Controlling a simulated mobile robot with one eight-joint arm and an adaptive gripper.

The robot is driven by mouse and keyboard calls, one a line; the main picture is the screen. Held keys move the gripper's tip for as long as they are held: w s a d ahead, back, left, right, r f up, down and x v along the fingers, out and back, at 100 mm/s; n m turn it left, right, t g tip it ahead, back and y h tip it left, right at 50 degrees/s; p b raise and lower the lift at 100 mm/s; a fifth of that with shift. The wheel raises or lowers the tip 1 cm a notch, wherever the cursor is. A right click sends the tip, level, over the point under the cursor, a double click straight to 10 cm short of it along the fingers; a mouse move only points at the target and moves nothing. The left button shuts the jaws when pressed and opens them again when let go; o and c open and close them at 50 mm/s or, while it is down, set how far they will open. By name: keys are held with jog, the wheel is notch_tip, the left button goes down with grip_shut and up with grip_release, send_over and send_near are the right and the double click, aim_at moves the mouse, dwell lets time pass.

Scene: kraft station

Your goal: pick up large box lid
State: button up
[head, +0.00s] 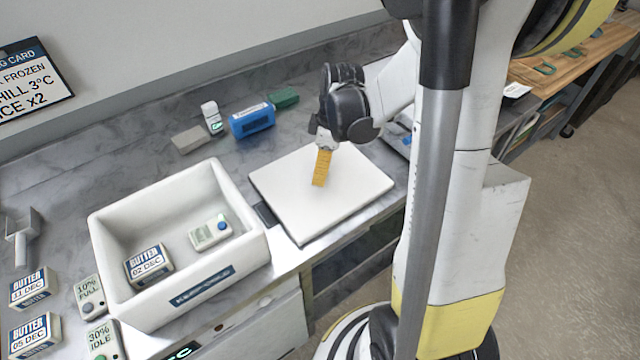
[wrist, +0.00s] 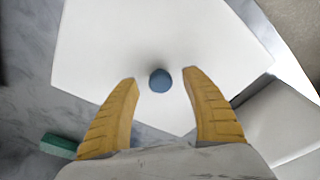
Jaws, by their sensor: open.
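The large box lid (head: 285,205) is a flat white square panel lying on the marble counter, right of the white box. In the wrist view the lid (wrist: 110,45) fills the upper middle, with a round blue-grey knob (wrist: 160,80) on it. My gripper (head: 320,183) points down over the lid, its yellow fingers apart. In the wrist view the fingertips stand on either side of the knob, with gaps to both. The knob is hidden behind the fingers in the head view. I cannot tell the exact height of the fingertips above the lid.
The open white box (head: 245,240) holds a butter pack (head: 149,265) and a small device (head: 210,232). More butter packs (head: 35,334) lie front left.

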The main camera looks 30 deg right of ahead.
jog(key=shift+w+a+f, duration=0.1)
jog(key=shift+f, duration=0.75)
jog(key=shift+r, duration=0.1)
jog(key=shift+c, duration=0.4)
grip_shut()
